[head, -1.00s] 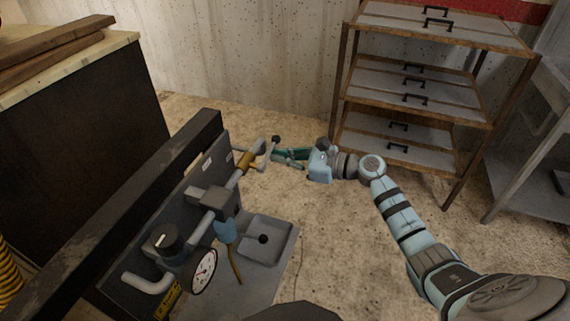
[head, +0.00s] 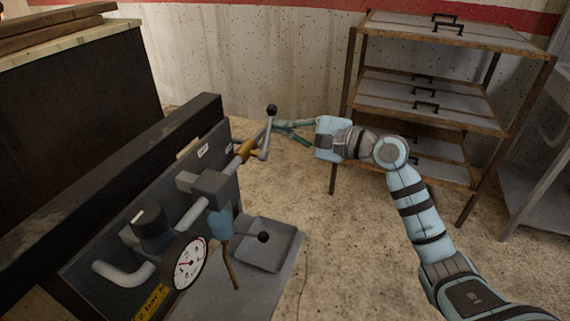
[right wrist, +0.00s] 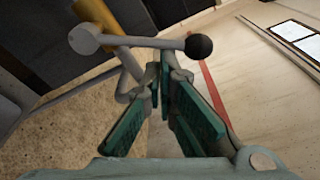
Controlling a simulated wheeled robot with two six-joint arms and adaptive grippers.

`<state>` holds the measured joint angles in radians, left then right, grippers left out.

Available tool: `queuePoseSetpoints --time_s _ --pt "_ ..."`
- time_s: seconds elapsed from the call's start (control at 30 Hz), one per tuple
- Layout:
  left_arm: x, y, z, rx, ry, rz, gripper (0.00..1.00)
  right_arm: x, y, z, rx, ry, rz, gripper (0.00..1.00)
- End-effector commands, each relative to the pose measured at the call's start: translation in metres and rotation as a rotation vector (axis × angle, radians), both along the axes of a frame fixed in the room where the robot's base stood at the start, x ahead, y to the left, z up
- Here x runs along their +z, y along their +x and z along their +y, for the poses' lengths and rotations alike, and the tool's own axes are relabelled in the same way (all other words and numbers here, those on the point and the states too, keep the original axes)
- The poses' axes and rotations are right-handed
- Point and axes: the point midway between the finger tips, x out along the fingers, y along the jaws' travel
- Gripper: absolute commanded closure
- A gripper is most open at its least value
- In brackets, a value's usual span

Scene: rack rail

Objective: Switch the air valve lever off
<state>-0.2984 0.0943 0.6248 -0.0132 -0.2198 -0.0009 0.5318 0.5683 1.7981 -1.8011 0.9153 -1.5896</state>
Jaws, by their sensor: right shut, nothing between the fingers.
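A grey lever with a black ball knob (head: 272,109) stands roughly upright by a brass valve body (head: 246,150) at the far end of the pipe panel. In the right wrist view the lever (right wrist: 140,42) crosses the top, its knob to the right. My right gripper (head: 281,127) is just right of this lever, its green fingers pointing toward it. The fingers (right wrist: 163,72) are shut with nothing between them; I cannot tell whether they touch the lever. A second black-knobbed lever (head: 263,237) sits lower, by a blue valve body (head: 220,222). No label shows which is the air valve.
A drawer rack (head: 430,85) stands at the back right. The floor right of the panel is open.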

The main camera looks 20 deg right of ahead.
Motion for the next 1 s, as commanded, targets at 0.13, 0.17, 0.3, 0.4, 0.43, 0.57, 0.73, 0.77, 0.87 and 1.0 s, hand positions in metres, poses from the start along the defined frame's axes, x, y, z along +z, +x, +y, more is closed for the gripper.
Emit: queuePoseSetpoints --time_s 0.13,0.17,0.3,0.4,0.43,0.57,0.73,0.77,0.87,1.0 --pt "-0.02 0.005 0.012 -0.015 0.019 -0.007 0.54 0.003 -0.004 0.005 0.002 -0.092 -0.101 1.0" --pt "-0.023 0.006 0.013 -0.017 0.02 -0.009 0.54 0.004 -0.005 0.006 0.001 -0.112 -0.121 1.0" --pt "-0.036 0.01 0.015 -0.024 0.025 -0.015 0.54 0.01 -0.009 0.01 0.0 -0.193 -0.204 1.0" --pt "-0.041 0.022 0.019 -0.022 0.03 -0.035 0.54 0.013 -0.012 0.013 0.001 -0.241 -0.256 1.0" --pt "-0.041 0.03 0.018 -0.019 0.027 -0.053 0.54 0.014 -0.013 0.013 0.0 -0.256 -0.27 1.0" --pt "-0.045 0.042 0.011 -0.004 0.015 -0.073 0.54 0.017 -0.016 0.016 0.001 -0.304 -0.32 1.0" --pt "-0.047 0.051 0.006 0.006 0.006 -0.089 0.54 0.02 -0.019 0.019 0.001 -0.345 -0.362 1.0" --pt "-0.047 0.052 0.005 0.006 0.005 -0.091 0.54 0.02 -0.019 0.019 0.0 -0.35 -0.367 1.0" --pt "-0.047 0.054 0.004 0.01 0.003 -0.095 0.54 0.021 -0.02 0.02 0.0 -0.36 -0.378 1.0" --pt "-0.047 0.055 0.003 0.011 0.001 -0.096 0.54 0.022 -0.02 0.02 0.0 -0.365 -0.383 1.0"
